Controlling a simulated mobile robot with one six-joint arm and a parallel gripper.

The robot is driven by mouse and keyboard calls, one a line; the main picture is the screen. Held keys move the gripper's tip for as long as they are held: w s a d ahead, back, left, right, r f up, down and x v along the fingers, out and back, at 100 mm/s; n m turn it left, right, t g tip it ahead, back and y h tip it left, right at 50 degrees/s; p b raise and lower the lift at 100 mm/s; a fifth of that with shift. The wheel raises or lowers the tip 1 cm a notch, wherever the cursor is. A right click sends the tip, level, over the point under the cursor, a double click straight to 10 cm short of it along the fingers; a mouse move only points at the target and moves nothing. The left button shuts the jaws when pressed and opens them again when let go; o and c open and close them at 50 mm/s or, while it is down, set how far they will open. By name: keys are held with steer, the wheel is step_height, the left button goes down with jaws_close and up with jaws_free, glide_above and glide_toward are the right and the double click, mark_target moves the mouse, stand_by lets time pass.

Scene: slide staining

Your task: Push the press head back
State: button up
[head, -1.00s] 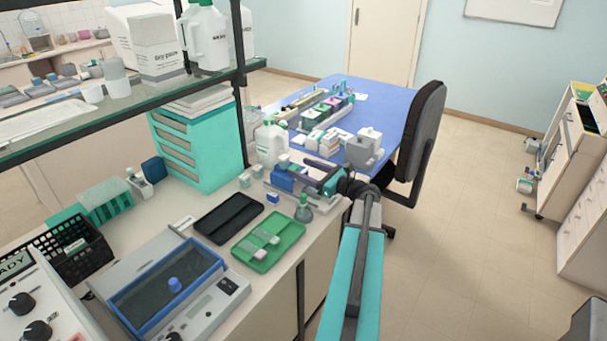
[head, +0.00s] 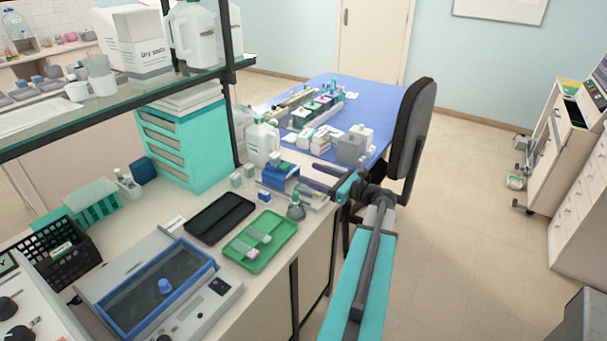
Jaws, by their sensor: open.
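A small blue press-like device (head: 281,177) sits on a pale base near the far right end of the bench. I take its blue upper part to be the press head, but it is too small to make out how far back it sits. My gripper (head: 321,177) is just right of the device, at the bench's right edge. Its two dark fingers are spread apart and point left toward the device, with nothing seen between them. I cannot tell whether a fingertip touches the device.
A grey-green flask (head: 296,207), a small blue block (head: 264,196) and a white jug (head: 263,143) stand near the device. A green tray (head: 285,229) and a black tray (head: 205,223) lie closer. Behind are a blue table (head: 350,95) and a chair (head: 411,130).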

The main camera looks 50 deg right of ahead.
steer(key=s+b, duration=0.1)
steer(key=s, duration=0.5)
steer(key=shift+s+d, duration=0.2)
steer(key=shift+d, duration=0.1)
stand_by(0.3)
